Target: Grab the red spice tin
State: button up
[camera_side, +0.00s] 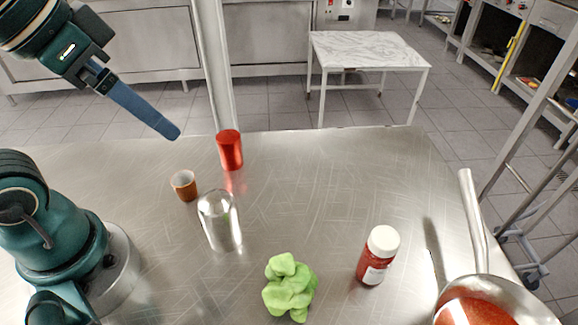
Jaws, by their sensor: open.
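A plain red cylinder, which looks like the red spice tin (230,151), stands upright near the back edge of the metal table, left of the middle. My gripper (172,131) is in the air at the upper left, pointing down and to the right. It is open and empty, seen from the side so the gap between the fingers hardly shows. Its tips are apart from the red tin, up and to the left of it in the picture.
A small brown cup (184,186) and a clear glass (220,222) stand in front of the tin. Green lettuce-like leaves (289,287), a white-capped red jar (378,256) and a pan (520,293) sit nearer. The table (330,180) right of the tin is clear.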

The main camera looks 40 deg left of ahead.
jog(key=m, duration=0.2)
jog(key=m+g+y, duration=0.3)
jog(key=m+y, duration=1)
jog(key=m, duration=0.5)
send_over(235, 149)
jog(key=f, duration=1.8)
jog(key=shift+a+f, duration=0.2)
jog(key=shift+f, duration=0.1)
jog(key=shift+x, duration=2.65)
jog(key=shift+d, duration=0.1)
grip_shut()
